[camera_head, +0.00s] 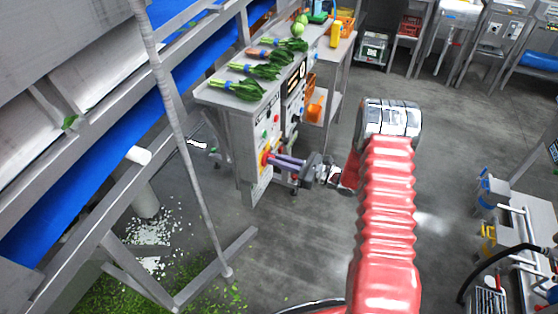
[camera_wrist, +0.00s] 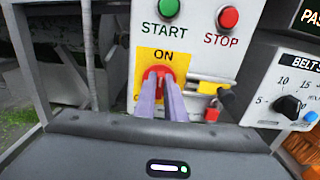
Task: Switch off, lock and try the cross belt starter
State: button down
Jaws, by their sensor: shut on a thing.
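The cross belt starter is a grey panel (camera_wrist: 200,45) with a green START button (camera_wrist: 168,8) and a red STOP button (camera_wrist: 228,18). Below them a yellow plate (camera_wrist: 143,60) carries a red rotary switch (camera_wrist: 153,73), with ON printed above it. My gripper (camera_wrist: 163,88) is shut on the red switch, its two purple-grey fingers either side of the handle. They hide much of it, so I cannot tell its exact angle. A small red item like a padlock (camera_wrist: 212,112) is right of the switch, below a yellow and grey piece (camera_wrist: 210,88). The head view shows my gripper (camera_head: 274,159) at the panel.
A BELTS dial panel (camera_wrist: 290,95) stands close on the right. Bunches of greens (camera_head: 240,88) lie on the bench top above the panel. A blue conveyor (camera_head: 120,150) runs at the left, with a slanting post before it. Grey floor (camera_head: 310,235) is open at the right.

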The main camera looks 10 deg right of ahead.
dwell(0.3)
jog(key=shift+s, duration=0.1)
jog(key=n, duration=0.6)
jog(key=f+n, duration=0.1)
jog(key=n, duration=0.5)
jog(key=s+a+n, duration=0.1)
jog(key=n, duration=0.5)
jog(key=shift+f, duration=0.15)
dwell(0.3)
